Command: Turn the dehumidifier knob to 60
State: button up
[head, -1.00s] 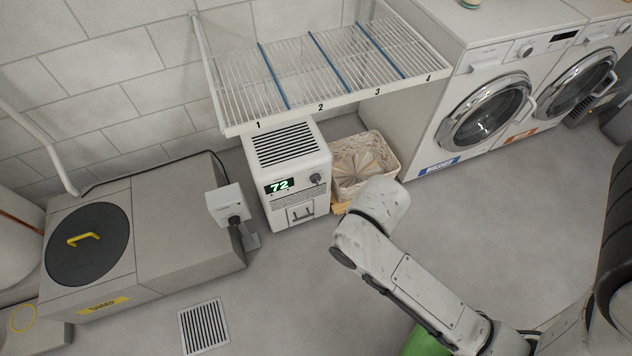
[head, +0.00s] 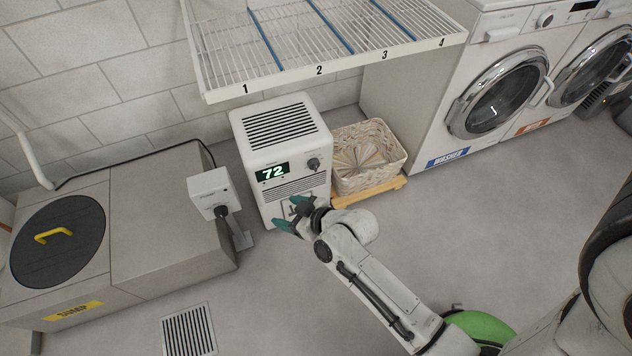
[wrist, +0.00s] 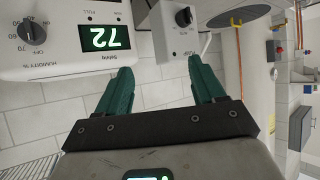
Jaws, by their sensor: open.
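The white dehumidifier (head: 285,150) stands on the floor below the wire shelf. Its lit display (head: 273,172) reads 72. The dark round knob (head: 313,164) is right of the display. In the wrist view, which is upside down, the knob (wrist: 30,32) is at the upper left, near the marks OFF and 70 and the words HUMIDITY %; the display (wrist: 105,38) also reads 72. My gripper (head: 288,213) is open and empty, in front of the dehumidifier's lower front and below the knob. Its teal fingers (wrist: 160,68) are apart and not on the knob.
A grey switch box (head: 208,188) with a dark knob stands close left, beside the sump housing (head: 165,225). A wicker basket (head: 368,155) on a wooden base is close right. The wire shelf (head: 335,72) overhangs behind. Washers (head: 495,100) stand at right. The front floor has free room.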

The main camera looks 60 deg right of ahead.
jog(key=w+d+f+m+t+h+b, duration=0.2)
jog(key=d+f+m+t+h+b, duration=0.1)
jog(key=d+f+h+b, duration=0.4)
jog(key=m+h+b, duration=0.3)
jog(key=h, duration=0.1)
send_near(316, 169)
jog(key=b+x, duration=0.3)
jog(key=x, duration=0.6)
jog(key=shift+w+d, duration=0.1)
jog(key=shift+w, duration=0.2)
jog(key=shift+c, duration=0.4)
jog(key=c, duration=1)
jog(key=shift+o, duration=0.2)
jog(key=shift+r, duration=0.1)
